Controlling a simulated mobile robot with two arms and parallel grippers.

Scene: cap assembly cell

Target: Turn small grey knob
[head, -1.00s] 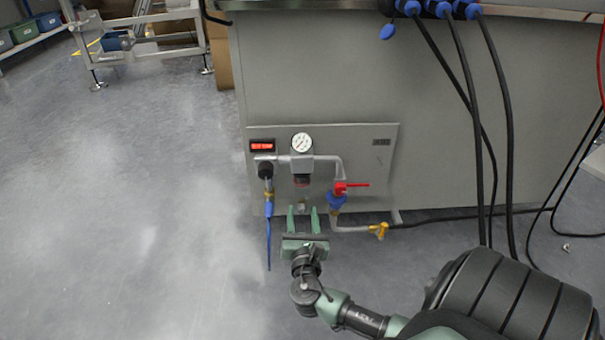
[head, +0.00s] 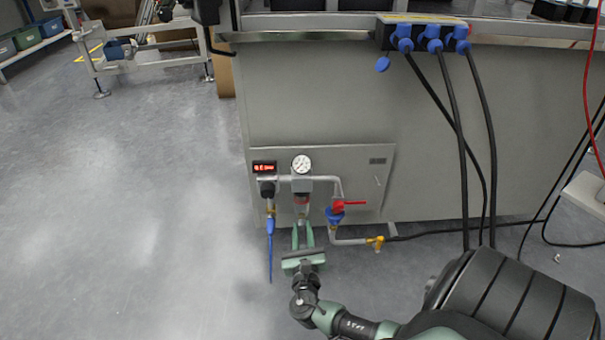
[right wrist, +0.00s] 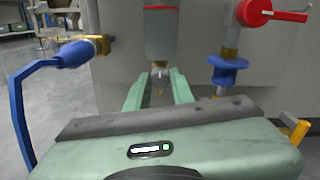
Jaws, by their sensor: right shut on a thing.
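The small grey knob (right wrist: 158,72) sits under the clear bowl of the pressure regulator (head: 302,185), low on the grey cabinet's panel. In the right wrist view it shows between my two green fingers, partly hidden by them. My right gripper (head: 303,228) reaches up to it from below and in front, and its fingers are shut on the knob. In the head view the fingers mostly cover the knob. My left gripper is not in view.
A red-handled valve (head: 338,206) is close on the right, a blue hose (head: 270,245) close on the left. Black cables (head: 465,150) hang at the right. The floor at left is clear.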

